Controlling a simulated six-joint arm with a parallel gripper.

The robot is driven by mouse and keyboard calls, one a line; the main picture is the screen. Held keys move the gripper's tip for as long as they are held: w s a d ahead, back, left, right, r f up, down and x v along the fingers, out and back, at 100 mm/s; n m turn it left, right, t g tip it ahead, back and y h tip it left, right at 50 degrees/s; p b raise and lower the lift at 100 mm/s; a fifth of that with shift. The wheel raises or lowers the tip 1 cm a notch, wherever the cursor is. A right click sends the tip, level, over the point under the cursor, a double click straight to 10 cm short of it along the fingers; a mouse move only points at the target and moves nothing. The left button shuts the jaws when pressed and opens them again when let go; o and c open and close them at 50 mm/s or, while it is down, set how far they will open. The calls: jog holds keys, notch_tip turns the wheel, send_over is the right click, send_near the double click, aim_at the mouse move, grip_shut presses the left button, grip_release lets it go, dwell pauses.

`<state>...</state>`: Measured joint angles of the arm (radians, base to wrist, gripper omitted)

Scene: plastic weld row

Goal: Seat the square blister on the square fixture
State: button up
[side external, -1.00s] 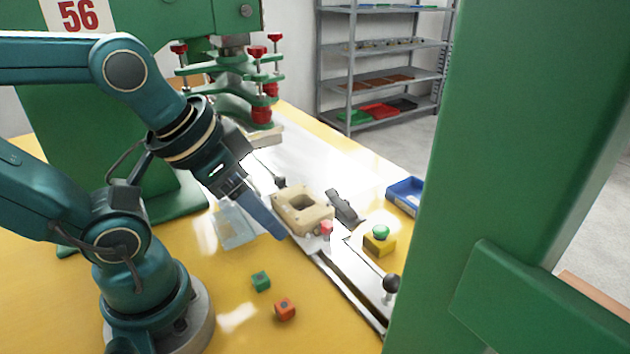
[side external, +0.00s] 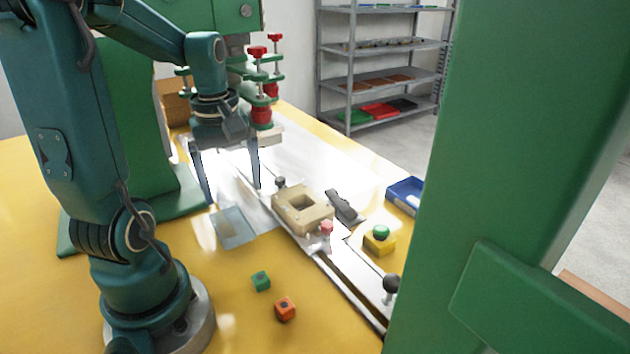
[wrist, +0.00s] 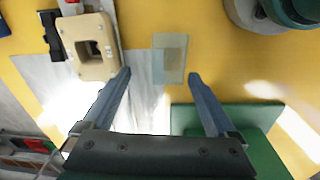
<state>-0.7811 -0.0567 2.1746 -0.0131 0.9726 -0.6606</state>
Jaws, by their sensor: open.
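The square blister is a clear, thin, see-through piece (side external: 232,229) lying flat on the table, left of the fixture. It also shows in the wrist view (wrist: 171,60), just beyond the fingertips. The square fixture is a beige block with a square opening (side external: 319,214), on the pale metal strip; it also shows at upper left in the wrist view (wrist: 98,71). My gripper (side external: 232,196) points down above the blister, fingers wide apart and empty. In the wrist view my gripper (wrist: 160,73) has the blister roughly between its fingers' lines.
A yellow box with a green button (side external: 380,240) and a blue bin (side external: 405,193) stand to the right. The green press (side external: 262,90) rises behind.

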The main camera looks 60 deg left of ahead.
aim_at(230, 217)
jog(key=shift+n, duration=0.5)
jog(key=shift+s+a+f, duration=0.2)
jog(key=shift+f, duration=1.1)
jog(key=shift+s+a+f, duration=0.15)
jog(key=shift+a+f, duration=0.1)
jog(key=shift+f, duration=1.1)
jog(key=shift+s+a+f, duration=0.2)
jog(key=shift+f, duration=1.1)
jog(key=c, duration=0.8)
jog(key=shift+r, duration=0.15)
jog(key=shift+r, duration=2.15)
